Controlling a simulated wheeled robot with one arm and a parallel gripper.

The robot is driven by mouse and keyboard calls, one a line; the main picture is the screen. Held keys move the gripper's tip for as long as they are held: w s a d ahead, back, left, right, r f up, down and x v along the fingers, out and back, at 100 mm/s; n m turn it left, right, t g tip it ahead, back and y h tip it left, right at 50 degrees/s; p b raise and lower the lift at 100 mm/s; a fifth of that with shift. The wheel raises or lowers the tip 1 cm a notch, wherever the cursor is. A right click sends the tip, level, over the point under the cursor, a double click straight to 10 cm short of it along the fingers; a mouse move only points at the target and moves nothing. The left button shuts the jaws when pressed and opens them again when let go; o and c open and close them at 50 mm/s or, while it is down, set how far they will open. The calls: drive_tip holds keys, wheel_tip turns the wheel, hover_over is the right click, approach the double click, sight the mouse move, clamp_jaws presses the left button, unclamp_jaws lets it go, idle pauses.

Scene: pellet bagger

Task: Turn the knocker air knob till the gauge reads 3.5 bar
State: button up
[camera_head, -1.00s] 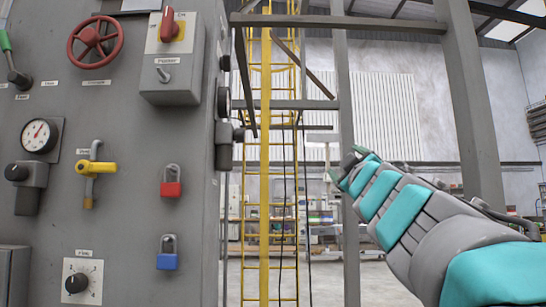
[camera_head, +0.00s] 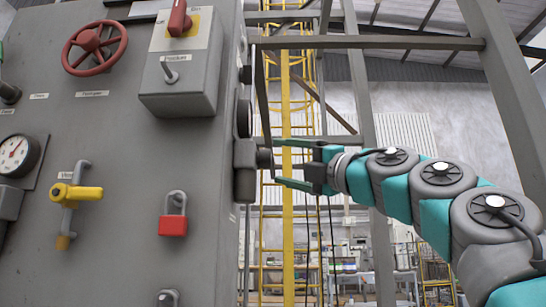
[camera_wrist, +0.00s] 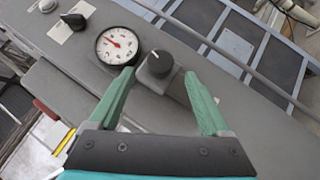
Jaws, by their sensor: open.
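A black knob (camera_wrist: 160,64) with a pale pointer mark sits on a grey regulator on the cabinet's side face. In the head view this knob (camera_head: 264,159) sticks out to the right, seen side-on. A round white gauge (camera_wrist: 118,46) with a red needle is beside it in the wrist view; the needle points up and left, and its numbers are too small to read. In the head view the gauge (camera_head: 244,118) is edge-on. My gripper (camera_head: 280,163) is open and empty, its green fingertips on either side of the knob's line, just off its end.
The cabinet front carries a second gauge (camera_head: 15,155), a yellow valve handle (camera_head: 77,192), a red padlock (camera_head: 173,223), a red handwheel (camera_head: 94,47) and a switch box (camera_head: 180,75). Another small black knob (camera_wrist: 73,20) is near the gauge. A yellow ladder (camera_head: 287,230) stands behind.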

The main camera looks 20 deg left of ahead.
sight(264, 158)
drive_tip(key=shift+p+x, duration=0.9)
drive_tip(key=shift+x, duration=1.3)
drive_tip(key=shift+f, duration=0.1)
clamp_jaws()
